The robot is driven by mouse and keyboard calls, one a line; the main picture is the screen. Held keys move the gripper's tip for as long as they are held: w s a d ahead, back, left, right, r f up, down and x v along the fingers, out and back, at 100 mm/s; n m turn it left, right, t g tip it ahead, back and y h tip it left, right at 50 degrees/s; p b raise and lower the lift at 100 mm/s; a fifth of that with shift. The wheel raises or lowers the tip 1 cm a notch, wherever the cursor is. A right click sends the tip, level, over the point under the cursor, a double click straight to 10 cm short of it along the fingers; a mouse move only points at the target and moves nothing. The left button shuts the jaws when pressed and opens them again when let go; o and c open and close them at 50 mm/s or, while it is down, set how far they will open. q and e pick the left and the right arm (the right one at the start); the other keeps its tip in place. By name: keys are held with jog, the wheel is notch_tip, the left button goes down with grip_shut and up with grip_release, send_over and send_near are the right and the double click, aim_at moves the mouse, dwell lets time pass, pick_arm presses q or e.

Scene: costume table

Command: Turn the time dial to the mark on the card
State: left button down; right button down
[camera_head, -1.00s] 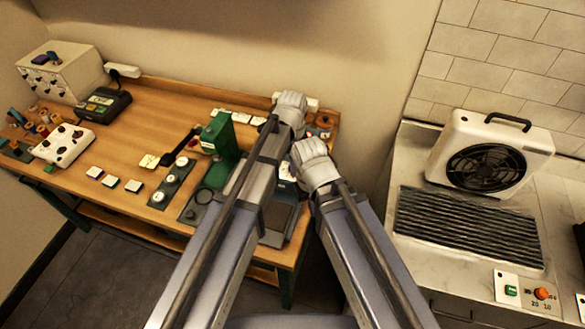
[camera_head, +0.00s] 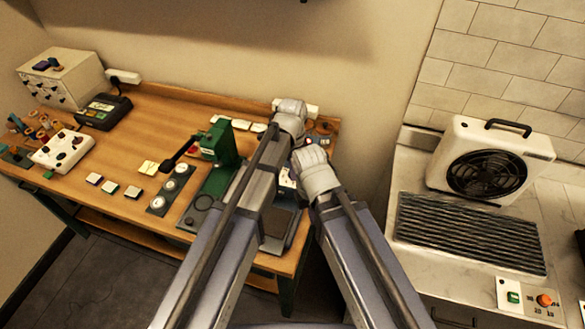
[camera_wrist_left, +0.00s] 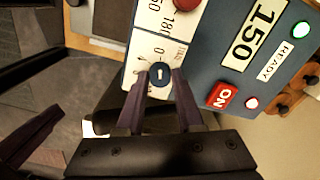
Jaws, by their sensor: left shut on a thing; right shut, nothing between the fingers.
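The time dial (camera_wrist_left: 160,72) is a small dark blue knob with a light mark, set on a white scale panel (camera_wrist_left: 143,49) with printed numbers, in the left wrist view. My left gripper (camera_wrist_left: 160,77) is shut on this knob, one finger on each side. In the head view my left gripper (camera_head: 290,112) is at the back right of the wooden table, its fingertips hidden. My right gripper (camera_head: 313,165) is just in front and to the right of it, shut and empty, its fingertips also hidden. I cannot make out which card bears the mark.
A green press (camera_head: 221,142) stands left of my arms. A fan unit (camera_head: 487,160) stands right.

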pick_arm(q)
jog(key=shift+n, duration=0.4)
jog(key=n, duration=0.3)
jog(key=shift+n, duration=0.4)
jog(key=n, duration=0.5)
jog(key=shift+n, duration=0.3)
jog(key=n, duration=0.9)
jog(key=shift+n, duration=0.5)
jog(key=c, duration=0.6)
grip_release()
jog(key=shift+o, duration=0.2)
